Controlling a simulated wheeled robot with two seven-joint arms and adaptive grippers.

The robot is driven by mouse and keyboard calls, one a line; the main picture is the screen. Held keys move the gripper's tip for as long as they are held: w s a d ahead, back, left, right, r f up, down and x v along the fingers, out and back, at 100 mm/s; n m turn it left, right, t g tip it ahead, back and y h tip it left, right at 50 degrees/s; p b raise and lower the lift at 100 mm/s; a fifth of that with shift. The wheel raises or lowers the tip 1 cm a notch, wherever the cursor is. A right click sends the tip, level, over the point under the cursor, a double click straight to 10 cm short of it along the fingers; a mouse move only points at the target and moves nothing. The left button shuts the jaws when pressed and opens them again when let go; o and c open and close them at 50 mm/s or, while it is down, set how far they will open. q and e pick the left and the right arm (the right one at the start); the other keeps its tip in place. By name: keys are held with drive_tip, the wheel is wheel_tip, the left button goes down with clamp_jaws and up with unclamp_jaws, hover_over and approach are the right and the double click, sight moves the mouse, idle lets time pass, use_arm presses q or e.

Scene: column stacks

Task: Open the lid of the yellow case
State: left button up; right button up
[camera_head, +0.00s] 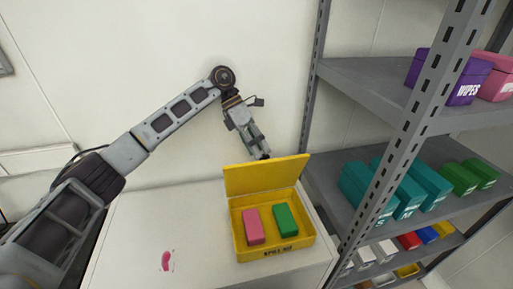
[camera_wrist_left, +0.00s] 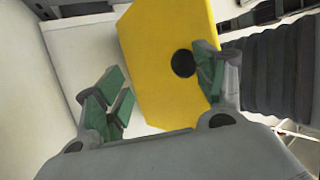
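The yellow case (camera_head: 278,252) sits on the white cabinet top with its lid (camera_head: 266,176) standing up at the back edge. A pink block (camera_head: 253,226) and a green block (camera_head: 285,220) lie inside it. My left gripper (camera_head: 263,153) is just above and behind the top edge of the lid. In the left wrist view its green-padded fingers are apart, with nothing held between them. There the lid (camera_wrist_left: 160,50) shows as a yellow panel with a dark round spot, and the right-hand finger overlaps it. I cannot tell whether they touch. My right gripper is not in view.
A grey metal shelf rack (camera_head: 350,185) stands close to the right of the case, holding purple and pink wipes boxes, teal and green boxes and smaller bins. The white cabinet top (camera_head: 200,220) is clear to the left, apart from a pink smear (camera_head: 167,260).

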use_arm(q)
wheel_tip(320, 180, up, 10)
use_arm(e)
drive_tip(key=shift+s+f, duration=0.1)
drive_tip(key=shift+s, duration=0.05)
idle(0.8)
use_arm(q)
drive_tip(key=shift+r, duration=0.15)
wheel_tip(320, 180, up, 9)
drive_tip(key=p, duration=0.9)
drive_tip(key=shift+r, duration=0.15)
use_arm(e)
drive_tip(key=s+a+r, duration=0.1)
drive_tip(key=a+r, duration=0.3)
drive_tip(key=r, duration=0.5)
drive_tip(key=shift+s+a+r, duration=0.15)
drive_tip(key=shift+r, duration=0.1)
use_arm(q)
drive_tip(key=shift+r+p, duration=0.1)
drive_tip(key=shift+p, duration=0.25)
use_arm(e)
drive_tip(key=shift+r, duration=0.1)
